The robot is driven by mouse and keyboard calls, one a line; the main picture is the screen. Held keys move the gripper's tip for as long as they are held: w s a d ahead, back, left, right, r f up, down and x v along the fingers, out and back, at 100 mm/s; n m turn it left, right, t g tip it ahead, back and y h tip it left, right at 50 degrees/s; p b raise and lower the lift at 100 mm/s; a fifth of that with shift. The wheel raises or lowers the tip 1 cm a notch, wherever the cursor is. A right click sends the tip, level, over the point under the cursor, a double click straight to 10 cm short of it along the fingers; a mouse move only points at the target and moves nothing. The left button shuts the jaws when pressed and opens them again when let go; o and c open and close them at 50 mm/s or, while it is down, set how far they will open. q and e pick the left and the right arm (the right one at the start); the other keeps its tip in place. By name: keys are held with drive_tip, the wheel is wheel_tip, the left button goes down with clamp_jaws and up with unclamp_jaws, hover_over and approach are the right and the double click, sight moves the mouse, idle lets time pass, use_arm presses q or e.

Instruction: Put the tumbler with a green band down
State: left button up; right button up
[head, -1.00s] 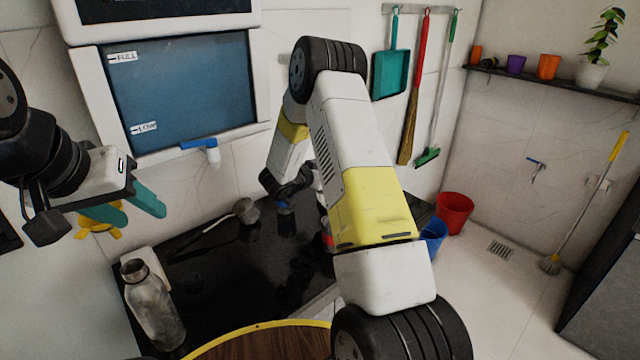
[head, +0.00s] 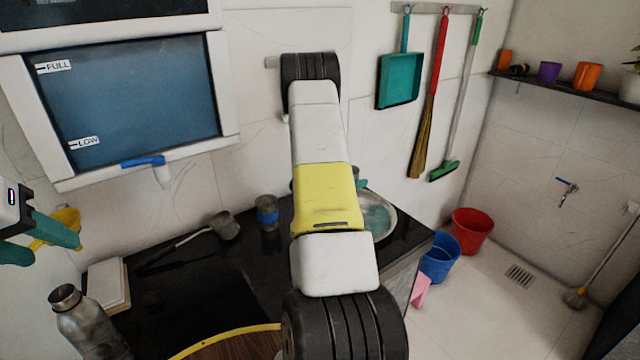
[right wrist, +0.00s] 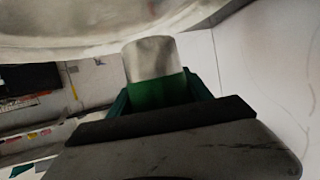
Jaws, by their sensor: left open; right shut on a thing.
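The tumbler with a green band (right wrist: 155,62) is grey-metallic above and green below. In the right wrist view it stands between the teal fingers of my right gripper (right wrist: 162,98), which is shut on it. In the head view my right arm hides the right gripper and this tumbler. My left gripper (head: 45,240) is open and empty at the left edge of the head view, partly cut off.
A blue-banded tumbler (head: 267,213) and a ladle (head: 224,226) are on the black counter (head: 190,275). A round metal dish (head: 379,218) is right of my arm. A steel bottle (head: 90,325) stands front left. A large pale curved surface (right wrist: 90,30) is close above the held tumbler.

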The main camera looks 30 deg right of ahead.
drive_tip(key=shift+f, duration=2.05)
drive_tip(key=o, duration=1.4)
drive_tip(key=shift+f, duration=0.15)
drive_tip(key=shift+a+r, duration=0.15)
drive_tip(key=shift+r, duration=0.05)
drive_tip(key=v, duration=1.1)
drive_tip(key=shift+s+a+r, duration=0.15)
drive_tip(key=shift+s+a, duration=0.05)
drive_tip(key=shift+a, duration=0.15)
